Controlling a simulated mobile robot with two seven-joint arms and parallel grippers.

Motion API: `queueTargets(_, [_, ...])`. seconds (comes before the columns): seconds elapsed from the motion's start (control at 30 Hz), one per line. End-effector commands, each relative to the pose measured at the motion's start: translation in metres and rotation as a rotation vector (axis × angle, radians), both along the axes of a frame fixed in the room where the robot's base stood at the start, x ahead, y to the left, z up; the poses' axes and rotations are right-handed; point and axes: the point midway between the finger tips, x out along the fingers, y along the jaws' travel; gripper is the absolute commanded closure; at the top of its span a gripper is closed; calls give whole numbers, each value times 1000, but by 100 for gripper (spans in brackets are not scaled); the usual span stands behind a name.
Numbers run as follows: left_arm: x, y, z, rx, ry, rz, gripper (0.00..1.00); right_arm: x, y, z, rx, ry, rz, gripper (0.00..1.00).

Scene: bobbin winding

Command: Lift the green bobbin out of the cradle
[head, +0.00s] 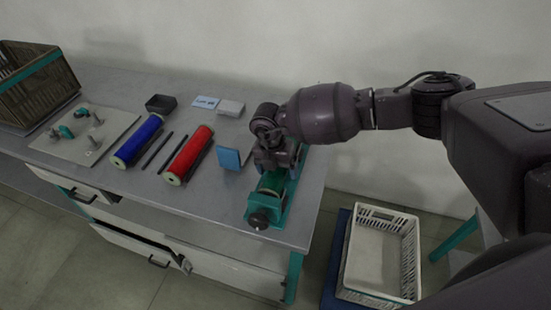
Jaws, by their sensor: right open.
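The green bobbin (270,182) lies in a teal cradle (284,213) at the right end of the grey table. A dark round knob shows at the cradle's near end. My right gripper (271,167) is over the far part of the bobbin, with its jaws open. The gripper and wrist hide that part of the bobbin and cradle, so I cannot tell whether the fingers touch it. My left gripper is not in view.
A blue block (229,159) stands just left of my right gripper. Red (189,155) and blue (138,140) rolls lie further left, with dark rods between them. A pegged board (112,128) and wicker basket (38,88) are at far left. A white crate (412,258) stands below, right of the table.

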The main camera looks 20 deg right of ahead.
Motion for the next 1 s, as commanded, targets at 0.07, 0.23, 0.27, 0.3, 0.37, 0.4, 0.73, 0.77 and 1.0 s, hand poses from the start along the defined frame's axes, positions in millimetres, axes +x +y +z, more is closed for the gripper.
queueTargets(0.07, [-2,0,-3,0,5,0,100,0,-1,-7,1,1,0,14])
queueTargets(0.23, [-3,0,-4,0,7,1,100,-1,-1,-12,1,-1,0,14])
queueTargets(0.27, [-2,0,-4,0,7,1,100,-1,-1,-12,1,0,1,14])
queueTargets(0.3, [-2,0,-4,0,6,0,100,-1,-1,-12,1,0,1,14])
queueTargets(0.37, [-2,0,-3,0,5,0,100,-1,-1,-12,1,0,1,14])
queueTargets(0.4, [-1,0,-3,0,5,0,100,-1,-1,-12,1,0,1,14])
queueTargets(0.73, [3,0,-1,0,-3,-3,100,-1,-1,-12,1,0,1,53])
queueTargets(0.77, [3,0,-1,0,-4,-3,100,-1,-1,-12,1,0,1,57])
queueTargets(1.0, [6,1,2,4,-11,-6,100,-1,-1,-12,1,0,1,75])
